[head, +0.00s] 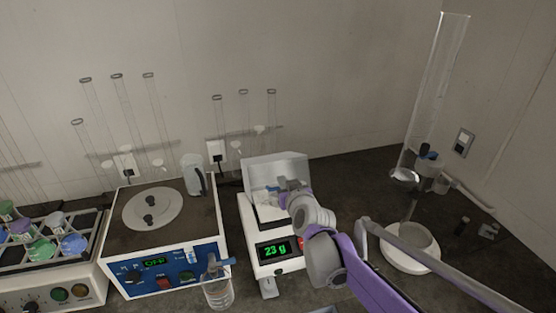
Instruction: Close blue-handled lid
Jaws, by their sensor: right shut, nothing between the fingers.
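A pale, see-through lid (288,165) stands raised at the back of the white balance (246,213), whose green display reads 23 g. A small blue part, possibly the lid's handle, shows at the lid's lower front, beside my right gripper (279,189). My right gripper is shut with nothing between its fingers, over the balance and in front of the lid. Its fingertips are small, and I cannot tell whether they touch the lid. My right wrist and purple arm cover the right side of the balance. My left gripper is out of view.
A blue-fronted machine (120,235) with a round plate stands left of the balance. A clear bottle with a blue top (217,290) stands in front. A tall clear tube (436,90) on a white-based stand (411,262) is at the right. A rack of coloured caps (40,250) is far left.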

